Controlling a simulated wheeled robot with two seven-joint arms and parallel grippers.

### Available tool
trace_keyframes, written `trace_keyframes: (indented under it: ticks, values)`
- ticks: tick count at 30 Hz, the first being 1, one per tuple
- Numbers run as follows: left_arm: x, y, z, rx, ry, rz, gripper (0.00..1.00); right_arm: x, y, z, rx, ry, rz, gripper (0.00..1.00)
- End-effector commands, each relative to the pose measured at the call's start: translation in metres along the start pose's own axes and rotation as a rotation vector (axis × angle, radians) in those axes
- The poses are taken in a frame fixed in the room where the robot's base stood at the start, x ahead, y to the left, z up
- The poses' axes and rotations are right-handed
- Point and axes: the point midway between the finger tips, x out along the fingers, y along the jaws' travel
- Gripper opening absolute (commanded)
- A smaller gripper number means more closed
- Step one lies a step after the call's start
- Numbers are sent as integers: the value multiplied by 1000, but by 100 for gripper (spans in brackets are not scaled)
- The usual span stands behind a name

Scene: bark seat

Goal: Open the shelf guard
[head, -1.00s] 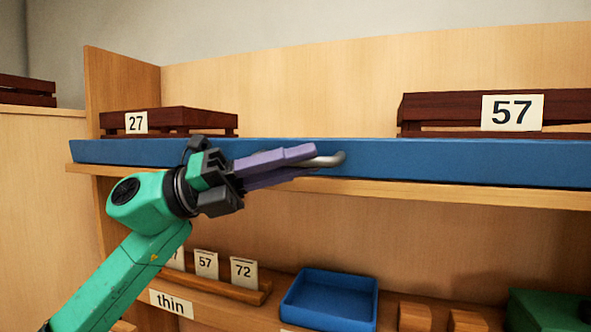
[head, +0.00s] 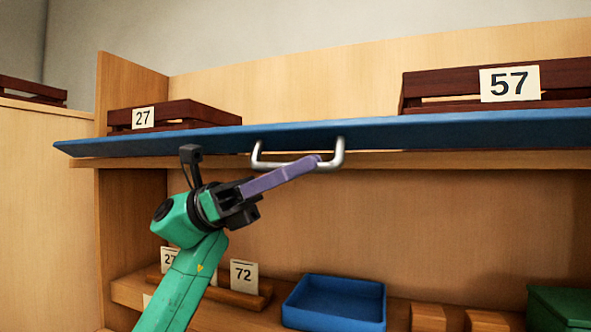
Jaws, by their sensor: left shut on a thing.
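The shelf guard (head: 420,131) is a long blue board along the front edge of the upper shelf. It is tilted outward, so its face looks thin and foreshortened. A grey metal handle (head: 340,150) is fixed to it and hangs below its edge. My left gripper (head: 314,163), with purple fingers, is shut on the bar of the handle near its right end. The fingers hide part of the bar. My right gripper is not in view.
Dark wooden crates labelled 27 (head: 178,114) and 57 (head: 505,85) stand on the upper shelf behind the guard. Below are a blue tray (head: 335,301), number cards (head: 244,276), wooden blocks (head: 429,317) and a green box (head: 562,307).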

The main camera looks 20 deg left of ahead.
Motion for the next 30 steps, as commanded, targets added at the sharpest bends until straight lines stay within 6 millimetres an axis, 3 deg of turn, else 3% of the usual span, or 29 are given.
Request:
trace_keyframes:
  ticks: [15, 30]
  values:
    - [-6, 8, -14, 341, -3, -140, 0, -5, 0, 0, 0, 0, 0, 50]
    - [-8, 10, -17, 413, -2, -169, 0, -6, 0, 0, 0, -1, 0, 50]
